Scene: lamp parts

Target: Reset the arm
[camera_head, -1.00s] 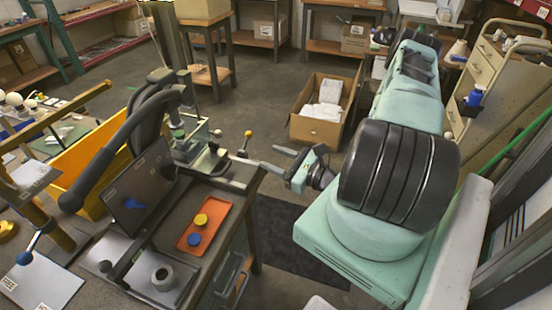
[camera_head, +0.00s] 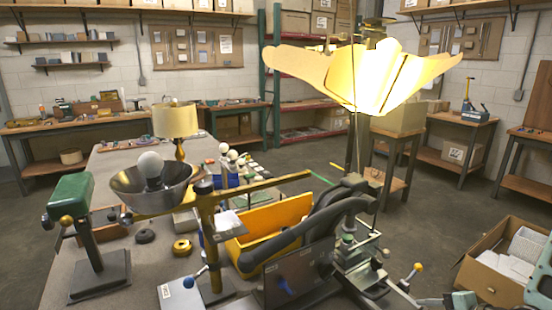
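My gripper (camera_head: 440,301) shows only in part at the bottom edge of the head view, right of centre. One grey finger points left beside the pale green wrist. The rest of the gripper and nearly all of my arm are out of the frame, so I cannot tell its opening. I see nothing held in the visible part. The gripper is just right of the lever fixture (camera_head: 362,250) and below the rod with a yellow knob (camera_head: 413,274).
The workbench (camera_head: 140,265) carries a metal bowl with a bulb (camera_head: 151,166), a lit lamp (camera_head: 175,121), a yellow bin (camera_head: 270,229) and a green-headed stand (camera_head: 77,220). A large glowing shade (camera_head: 362,75) hangs above. An open cardboard box (camera_head: 490,263) stands right; floor is clear behind.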

